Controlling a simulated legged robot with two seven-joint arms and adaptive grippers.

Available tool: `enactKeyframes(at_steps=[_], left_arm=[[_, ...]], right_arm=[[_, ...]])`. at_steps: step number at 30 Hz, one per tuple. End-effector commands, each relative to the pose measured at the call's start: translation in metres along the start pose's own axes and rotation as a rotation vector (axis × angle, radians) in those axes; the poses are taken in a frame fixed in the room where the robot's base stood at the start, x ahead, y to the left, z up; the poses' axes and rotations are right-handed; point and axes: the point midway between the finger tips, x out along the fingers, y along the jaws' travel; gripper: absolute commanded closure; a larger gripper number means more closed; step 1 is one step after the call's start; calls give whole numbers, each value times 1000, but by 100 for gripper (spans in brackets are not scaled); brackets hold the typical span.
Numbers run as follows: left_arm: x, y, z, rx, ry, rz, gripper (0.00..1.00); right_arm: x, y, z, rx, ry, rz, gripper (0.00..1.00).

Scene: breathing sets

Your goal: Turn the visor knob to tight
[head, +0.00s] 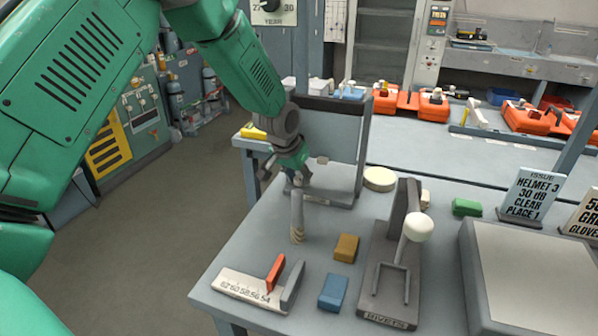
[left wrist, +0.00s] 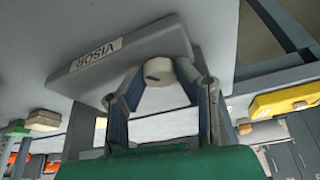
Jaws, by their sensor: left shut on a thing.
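The visor stand (head: 345,135) is a grey upright panel on a flat base at the back left of the table. In the left wrist view its base (left wrist: 150,45) carries a "VISOR" label. A pale round knob (left wrist: 160,70) sits at the edge of that base, with a small dark mark on its face. My left gripper (head: 296,177) is at the left side of the stand. In the left wrist view its fingers (left wrist: 161,80) are shut on the knob, one on each side. The knob is hidden in the head view. No tight marking is legible. My right gripper is not in view.
A pale disc (head: 380,179) lies right of the visor stand.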

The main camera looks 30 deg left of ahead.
Motion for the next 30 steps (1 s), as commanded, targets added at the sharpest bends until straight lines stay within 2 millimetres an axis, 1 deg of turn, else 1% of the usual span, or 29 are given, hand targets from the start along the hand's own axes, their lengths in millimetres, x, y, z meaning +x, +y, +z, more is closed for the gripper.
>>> enactKeyframes(at_steps=[1, 4, 17, 18, 19, 20, 30], left_arm=[[-1, 0, -3, 9, 7, 6, 100], [-1, 0, -3, 29, 8, 12, 100], [0, 0, -3, 41, 9, 17, 100], [0, 0, -3, 41, 9, 17, 66], [0, 0, -3, 41, 10, 17, 55], [0, 0, -3, 40, 9, 17, 53], [-2, -2, -2, 39, 9, 15, 53]], right_arm=[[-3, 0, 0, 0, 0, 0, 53], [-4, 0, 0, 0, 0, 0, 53], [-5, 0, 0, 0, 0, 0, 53], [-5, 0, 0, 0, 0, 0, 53], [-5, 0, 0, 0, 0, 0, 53], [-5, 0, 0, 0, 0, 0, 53], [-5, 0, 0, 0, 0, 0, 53]])
